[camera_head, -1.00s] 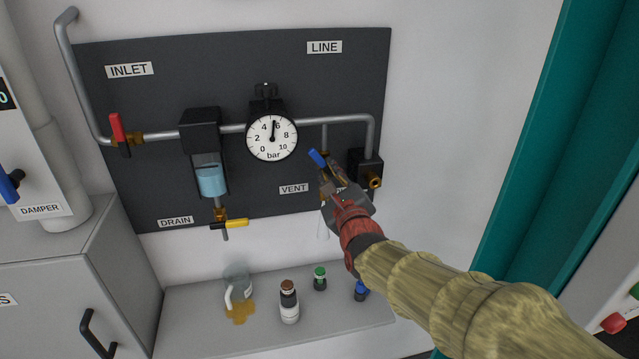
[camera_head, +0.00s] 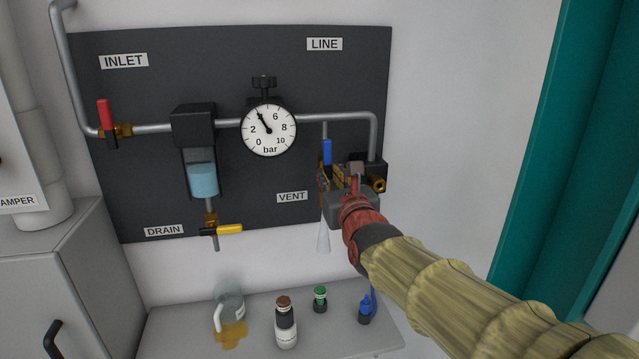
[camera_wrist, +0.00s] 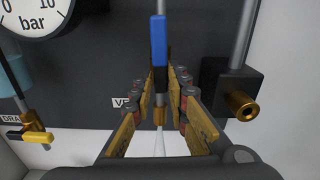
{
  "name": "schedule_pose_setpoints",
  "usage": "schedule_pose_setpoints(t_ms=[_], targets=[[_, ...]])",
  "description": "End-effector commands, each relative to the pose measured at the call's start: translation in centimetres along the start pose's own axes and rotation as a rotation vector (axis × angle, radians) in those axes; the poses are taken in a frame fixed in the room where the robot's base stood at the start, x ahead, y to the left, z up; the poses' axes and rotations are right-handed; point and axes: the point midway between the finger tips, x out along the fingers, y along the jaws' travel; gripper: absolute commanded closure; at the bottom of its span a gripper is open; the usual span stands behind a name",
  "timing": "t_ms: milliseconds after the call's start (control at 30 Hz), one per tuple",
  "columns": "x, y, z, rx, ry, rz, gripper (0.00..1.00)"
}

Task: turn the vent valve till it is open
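The vent valve's blue lever (camera_head: 327,152) stands upright, in line with the thin pipe above it, over the VENT label's right side. In the wrist view the blue lever (camera_wrist: 159,40) runs down between the fingertips, with its black lower part and the brass valve body (camera_wrist: 160,115) below. My gripper (camera_head: 345,178) is at the valve. In the wrist view my gripper (camera_wrist: 163,75) has its fingers apart, one on each side of the lever; whether either touches it is unclear. A pale cone-shaped jet (camera_head: 324,237) shows under the vent.
The pressure gauge (camera_head: 268,130) reads about 4 bar. A black block with a brass fitting (camera_head: 377,185) is close on the right. The red inlet handle (camera_head: 105,113) and yellow drain handle (camera_head: 229,229) are left. Bottles (camera_head: 286,325) and a spilled mug (camera_head: 231,310) occupy the shelf below.

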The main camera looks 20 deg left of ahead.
Motion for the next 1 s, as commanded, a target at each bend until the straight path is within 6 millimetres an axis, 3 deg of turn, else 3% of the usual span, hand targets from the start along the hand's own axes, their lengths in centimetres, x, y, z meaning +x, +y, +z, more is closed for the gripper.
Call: schedule_pose_setpoints(t_ms=[167,467,1000], targets=[[0.0,0.0,0.5,-0.002,-0.004,0.0,0.73],[-0.2,0.0,0.5,-0.003,-0.006,-0.001,0.73],[-5.6,0.0,0.3,-0.003,-0.007,0.0,0.73]])
